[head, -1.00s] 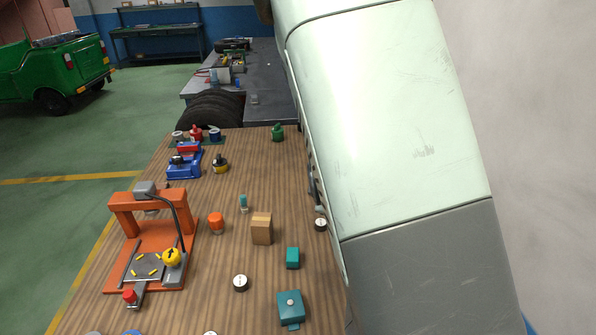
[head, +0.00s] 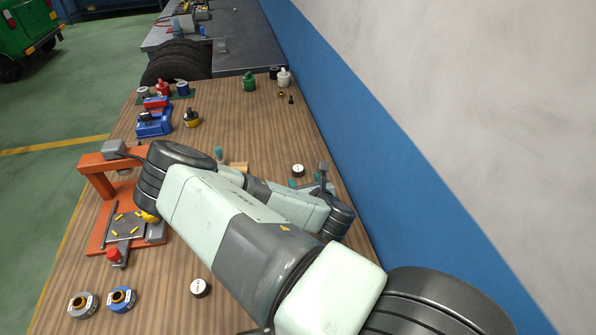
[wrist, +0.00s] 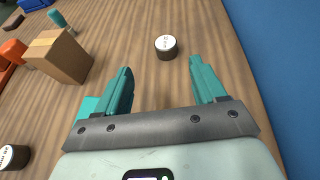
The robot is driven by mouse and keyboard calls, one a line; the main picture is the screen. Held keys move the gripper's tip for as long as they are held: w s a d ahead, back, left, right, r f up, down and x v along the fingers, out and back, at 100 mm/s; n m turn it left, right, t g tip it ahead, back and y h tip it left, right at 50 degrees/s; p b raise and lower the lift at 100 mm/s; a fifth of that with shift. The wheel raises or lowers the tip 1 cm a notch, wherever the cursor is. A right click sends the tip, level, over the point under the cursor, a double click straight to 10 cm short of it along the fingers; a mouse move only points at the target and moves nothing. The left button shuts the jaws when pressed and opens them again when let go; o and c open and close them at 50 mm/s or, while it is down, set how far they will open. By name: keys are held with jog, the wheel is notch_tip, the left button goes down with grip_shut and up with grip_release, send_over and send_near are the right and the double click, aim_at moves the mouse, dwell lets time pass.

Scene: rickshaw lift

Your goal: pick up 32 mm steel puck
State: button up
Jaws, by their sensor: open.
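A short dark puck with a white labelled top (wrist: 166,46) stands on the wooden table just beyond my fingertips in the wrist view; in the head view it is beside the gripper (head: 298,170). A similar puck (head: 200,288) stands nearer, left of my arm, and shows at the wrist view's left edge (wrist: 12,157). The labels are too small to read, so I cannot tell which is 32 mm. My gripper (wrist: 160,68) is open with teal fingers, and nothing is between them. The first puck lies ahead of the gap, slightly toward the right finger, apart from both.
An orange press (head: 110,200) stands on the table's left side. A blue wall (head: 350,150) runs close along the right edge. Several bottles and parts stand at the back.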

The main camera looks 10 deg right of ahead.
aim_at(298, 168)
jog(key=x, duration=0.3)
jog(key=shift+w+f, duration=0.15)
jog(key=shift+w, duration=0.2)
jog(key=shift+d+x, duration=0.2)
jog(key=shift+x, duration=1.2)
jog(key=shift+d+x, duration=0.2)
jog(key=shift+x, duration=1.15)
jog(key=shift+c, duration=0.2)
jog(key=c, duration=1.2)
jog(key=shift+c, duration=0.2)
